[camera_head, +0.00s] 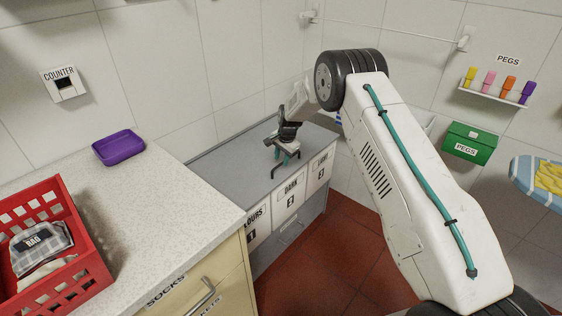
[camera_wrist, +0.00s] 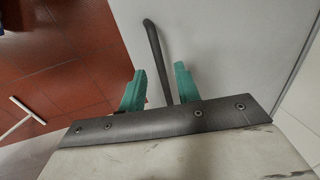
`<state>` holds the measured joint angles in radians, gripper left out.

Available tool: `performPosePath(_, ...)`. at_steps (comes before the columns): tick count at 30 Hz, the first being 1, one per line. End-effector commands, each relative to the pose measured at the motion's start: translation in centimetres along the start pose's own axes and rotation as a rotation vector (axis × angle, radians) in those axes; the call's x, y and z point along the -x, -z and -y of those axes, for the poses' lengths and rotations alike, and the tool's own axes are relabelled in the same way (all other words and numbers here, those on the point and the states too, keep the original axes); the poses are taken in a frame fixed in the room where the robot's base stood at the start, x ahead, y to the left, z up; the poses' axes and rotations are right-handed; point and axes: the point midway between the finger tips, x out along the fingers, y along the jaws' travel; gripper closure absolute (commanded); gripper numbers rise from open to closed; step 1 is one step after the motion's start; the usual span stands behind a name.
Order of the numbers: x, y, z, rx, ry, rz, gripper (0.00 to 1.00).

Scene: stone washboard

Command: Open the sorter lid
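The sorter (camera_head: 290,196) is a grey cabinet with labelled fronts, and its flat grey lid (camera_head: 225,158) lies down. A dark bar handle (camera_head: 273,175) stands on the lid near its front edge. My gripper (camera_head: 284,160) is over it, with green fingers. In the wrist view, the handle (camera_wrist: 152,45) runs between the two fingers of my gripper (camera_wrist: 161,68), with a gap on each side. The fingers are open. The handle's lower end is hidden behind my gripper's dark plate. The pale lid surface (camera_wrist: 225,50) fills the upper right there.
A speckled counter (camera_head: 170,190) stands at left with a purple tray (camera_head: 118,148) and a red basket (camera_head: 85,255). Red floor (camera_head: 345,245) is clear before the sorter.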

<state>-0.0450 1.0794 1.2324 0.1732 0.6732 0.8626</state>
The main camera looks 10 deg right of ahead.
Motion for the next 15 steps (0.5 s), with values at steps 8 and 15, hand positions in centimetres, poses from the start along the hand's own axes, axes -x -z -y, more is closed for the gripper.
performPosePath(8, -2.0, 0.0, 0.1, 0.001, 0.001, -0.001, 0.68)
performPosePath(15, -2.0, 0.0, 0.0, 0.001, 0.001, -0.001, 0.73)
